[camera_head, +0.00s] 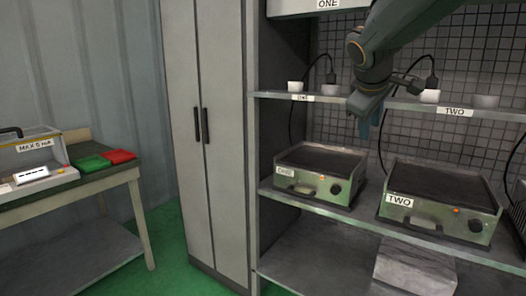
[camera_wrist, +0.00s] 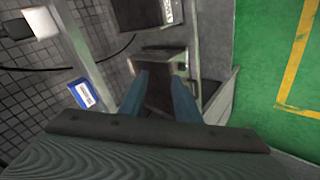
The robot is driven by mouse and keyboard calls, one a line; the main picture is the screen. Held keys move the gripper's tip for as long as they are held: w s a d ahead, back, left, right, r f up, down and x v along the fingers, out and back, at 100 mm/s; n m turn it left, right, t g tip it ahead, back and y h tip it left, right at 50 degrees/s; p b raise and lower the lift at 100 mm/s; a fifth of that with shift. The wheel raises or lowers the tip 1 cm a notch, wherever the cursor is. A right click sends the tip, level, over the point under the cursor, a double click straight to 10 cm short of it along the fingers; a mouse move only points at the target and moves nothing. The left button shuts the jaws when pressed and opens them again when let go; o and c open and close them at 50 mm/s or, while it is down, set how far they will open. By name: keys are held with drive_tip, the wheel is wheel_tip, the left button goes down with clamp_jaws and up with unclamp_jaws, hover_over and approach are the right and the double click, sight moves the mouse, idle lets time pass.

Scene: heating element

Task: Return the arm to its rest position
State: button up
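My arm reaches in from the top right of the head view. My gripper (camera_head: 367,124) hangs in front of the upper shelf, above and between two heating units. In the wrist view its two blue fingers (camera_wrist: 163,94) stand apart. A dark-topped unit shows between and beyond them, and I see nothing held. The heating unit at left (camera_head: 325,170) and the heating unit labelled TWO (camera_head: 436,196) sit on the middle shelf. The gripper appears clear of both.
The upper shelf (camera_head: 395,103) holds white sockets and cables close to my gripper. A blue labelled object (camera_wrist: 87,94) shows in the wrist view. A tall cabinet (camera_head: 207,130) stands left of the shelves. A bench (camera_head: 95,175) with red and green pads is at far left.

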drive_tip(key=s+a+f+m+g+y, duration=0.2)
drive_tip(key=s+a+f+m+g, duration=0.1)
drive_tip(key=s+f, duration=1)
drive_tip(key=s+a+f+m+g+y+p, duration=0.1)
drive_tip(key=s+a+f+m+g, duration=0.3)
drive_tip(key=s+f, duration=1)
wheel_tip(320, 180, down, 2)
drive_tip(key=shift+a+f+m+g+y, duration=0.15)
drive_tip(key=shift+a+m+g+y, duration=0.2)
drive_tip(key=shift+a+y, duration=0.25)
